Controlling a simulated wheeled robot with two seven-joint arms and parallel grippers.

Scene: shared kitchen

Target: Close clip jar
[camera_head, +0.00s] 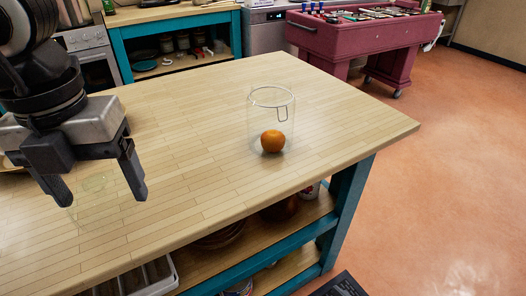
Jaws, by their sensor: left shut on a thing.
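The clear glass clip jar (288,112) stands upright on the wooden tabletop, right of centre, with an orange (273,141) inside. Its top looks open, and a wire clip hangs at its rim on the right side. My left gripper (101,194) is over the left part of the tabletop, well to the left of the jar. Its fingers are wide apart and hold a faint clear glass piece (95,183), which looks like the jar's lid. Its edges are hard to make out. My right gripper is not in view.
The wooden worktop (190,150) is clear between my left gripper and the jar. Its right corner (417,125) ends over open floor. A lower shelf holds bowls and a grey tray (150,278).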

